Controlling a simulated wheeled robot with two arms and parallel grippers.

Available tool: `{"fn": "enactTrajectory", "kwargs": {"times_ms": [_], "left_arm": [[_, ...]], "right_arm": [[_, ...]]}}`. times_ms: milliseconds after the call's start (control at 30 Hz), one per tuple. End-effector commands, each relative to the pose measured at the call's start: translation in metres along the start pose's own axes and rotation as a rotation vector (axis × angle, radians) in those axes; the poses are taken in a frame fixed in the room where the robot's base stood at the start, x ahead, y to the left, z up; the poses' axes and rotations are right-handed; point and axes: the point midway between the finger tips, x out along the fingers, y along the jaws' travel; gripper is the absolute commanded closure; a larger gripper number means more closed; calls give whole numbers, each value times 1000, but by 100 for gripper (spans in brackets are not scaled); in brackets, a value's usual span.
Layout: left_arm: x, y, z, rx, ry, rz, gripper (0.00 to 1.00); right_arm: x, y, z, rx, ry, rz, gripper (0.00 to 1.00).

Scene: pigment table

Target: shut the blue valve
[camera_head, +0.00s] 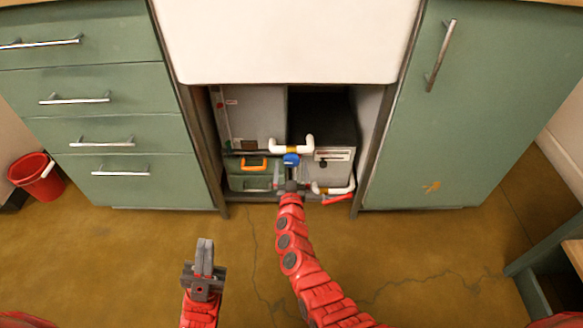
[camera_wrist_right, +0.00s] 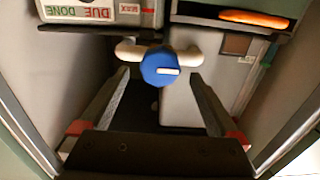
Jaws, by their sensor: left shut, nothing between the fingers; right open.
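The blue valve (camera_head: 291,159) sits on a white pipe (camera_head: 308,143) inside the open space under the sink. In the right wrist view the valve is a round blue knob (camera_wrist_right: 158,68) with a short white bar lying across it, level in that picture. My right gripper (camera_head: 291,182) reaches into the opening just in front of the valve. Its fingers (camera_wrist_right: 160,92) are open, one to each side of the knob's line, with nothing held. Whether they touch the knob cannot be told. My left gripper (camera_head: 204,256) is shut and empty, above the floor outside the cabinet.
A green toolbox with an orange handle (camera_head: 254,163) stands left of the valve. A red handle (camera_head: 338,198) lies low at right. Green drawers (camera_head: 100,125) and a door (camera_head: 490,110) flank the opening.

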Motion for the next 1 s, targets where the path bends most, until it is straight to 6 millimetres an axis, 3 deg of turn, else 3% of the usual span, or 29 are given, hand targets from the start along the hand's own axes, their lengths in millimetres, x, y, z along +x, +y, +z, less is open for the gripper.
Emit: {"fn": "enactTrajectory", "kwargs": {"times_ms": [33,233,600,1000], "left_arm": [[-10,5,2,-4,0,13,100],[-13,11,4,-14,17,37,100],[-12,13,4,-18,20,45,100],[-12,13,4,-18,19,45,100]], "right_arm": [[9,0,5,1,3,1,3],[30,0,4,0,-2,0,3],[36,0,0,0,-2,0,3],[36,0,0,0,-2,0,73]]}}
